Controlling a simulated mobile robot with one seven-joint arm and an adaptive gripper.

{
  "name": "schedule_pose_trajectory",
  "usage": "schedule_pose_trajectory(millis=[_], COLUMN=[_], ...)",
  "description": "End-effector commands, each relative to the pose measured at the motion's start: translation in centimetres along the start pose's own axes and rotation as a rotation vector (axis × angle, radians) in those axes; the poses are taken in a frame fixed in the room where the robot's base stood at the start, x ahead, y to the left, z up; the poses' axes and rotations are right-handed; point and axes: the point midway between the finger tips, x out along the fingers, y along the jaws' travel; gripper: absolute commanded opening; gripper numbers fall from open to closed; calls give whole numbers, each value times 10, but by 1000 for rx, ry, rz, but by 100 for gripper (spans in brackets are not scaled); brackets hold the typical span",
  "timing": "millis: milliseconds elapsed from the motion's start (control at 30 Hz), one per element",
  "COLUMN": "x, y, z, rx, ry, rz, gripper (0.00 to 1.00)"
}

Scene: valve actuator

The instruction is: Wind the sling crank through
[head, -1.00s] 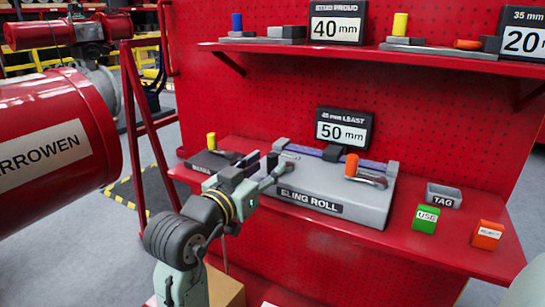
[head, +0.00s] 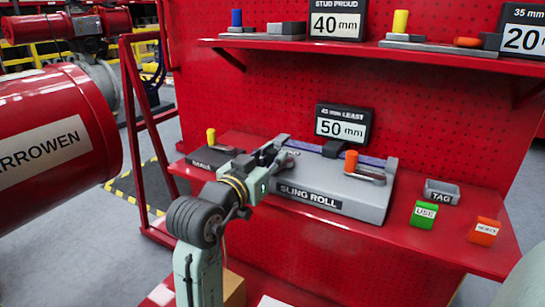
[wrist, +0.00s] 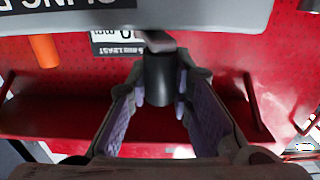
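The sling roll unit (head: 330,194) is a grey box labelled SLING ROLL on the red shelf, with a purple band along its back. A lever with an orange knob (head: 351,161) stands on its right part; the orange also shows in the wrist view (wrist: 42,50). My gripper (head: 277,152) is at the box's left end. In the wrist view, a dark upright cylinder (wrist: 160,80), apparently the crank handle, lies between the purple finger pads of my gripper (wrist: 160,97). The pads close against both its sides. The crank's lower part is hidden in the head view.
A 50 mm sign (head: 343,124) stands behind the box. A small unit with a yellow knob (head: 211,136) sits left of my gripper. A TAG tray (head: 441,194), a green block (head: 424,214) and an orange block (head: 485,230) lie right.

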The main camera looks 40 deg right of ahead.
Motion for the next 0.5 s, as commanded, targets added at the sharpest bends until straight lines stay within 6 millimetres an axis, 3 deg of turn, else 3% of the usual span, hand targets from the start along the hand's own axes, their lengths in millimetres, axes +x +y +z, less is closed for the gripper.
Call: schedule_pose_trajectory(millis=[233, 500], x=[0, 0], y=[0, -1], z=[0, 0], rx=[0, 0], ry=[0, 0], rz=[0, 5], gripper=[0, 0])
